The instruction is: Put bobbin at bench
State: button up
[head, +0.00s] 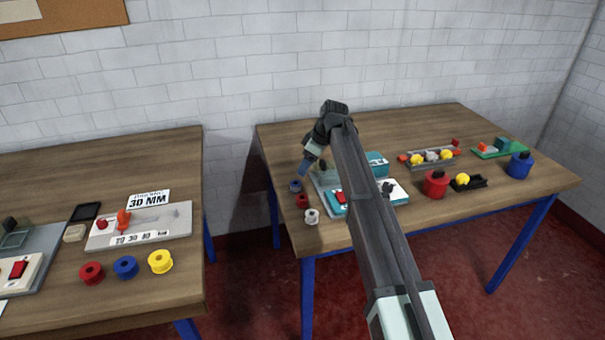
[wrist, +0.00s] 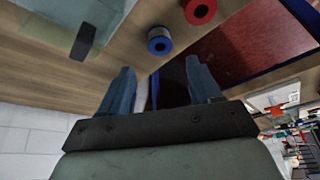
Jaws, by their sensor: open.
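Several bobbins show, and I cannot tell which one the task names. On the right bench (head: 460,125), a blue bobbin (head: 295,186), a red bobbin (head: 302,201) and a white bobbin (head: 312,216) stand in a row near the left edge. A red bobbin (head: 92,273), a blue bobbin (head: 126,267) and a yellow bobbin (head: 160,261) stand on the left bench (head: 60,175). My gripper (head: 306,167) is open and empty, above and near the right bench's blue bobbin. In the wrist view, that blue bobbin (wrist: 159,40) lies just beyond the fingertips (wrist: 160,72).
A teal-and-white machine (head: 376,163) stands beside the right bench's bobbins, partly hidden by my arm. Red (head: 436,185) and blue (head: 520,166) containers and small trays stand farther right. A gauge board (head: 140,225) lies on the left bench. A gap separates the benches.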

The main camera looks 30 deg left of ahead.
jog(key=shift+v, duration=1.55)
jog(key=s+d+f+m, duration=0.1)
jog(key=s+f, duration=0.1)
jog(key=s, duration=0.2)
jog(key=s+d+f+m+g+y, duration=0.1)
jog(key=s+d+f+m, duration=0.1)
jog(key=s, duration=0.2)
jog(key=s+d+f+m+g, duration=0.1)
jog(key=s+f+m, duration=0.1)
jog(key=s, duration=0.3)
jog(key=shift+d, duration=0.2)
jog(key=s+d+f+m+g+y, duration=0.1)
jog(key=s+d+f+m, duration=0.2)
jog(key=s, duration=0.4)
jog(key=s+d+f+m+g+y, duration=0.1)
jog(key=s+d+m, duration=0.1)
jog(key=s+m, duration=0.35)
jog(key=d+f+m+h, duration=0.4)
jog(key=d+f, duration=2.1)
jog(key=f, duration=0.3)
jog(key=s+d+f+m+g+h, duration=0.1)
jog(key=s+d+f, duration=0.8)
jog(key=s+d, duration=0.2)
jog(key=s+d+f+m+g+h, duration=0.1)
jog(key=s+d+f+h, duration=0.1)
jog(key=s+d+f, duration=0.7)
jog(key=s+d, duration=0.2)
jog(key=d, duration=0.1)
jog(key=shift+s+d, duration=0.25)
jog(key=shift+s, duration=0.1)
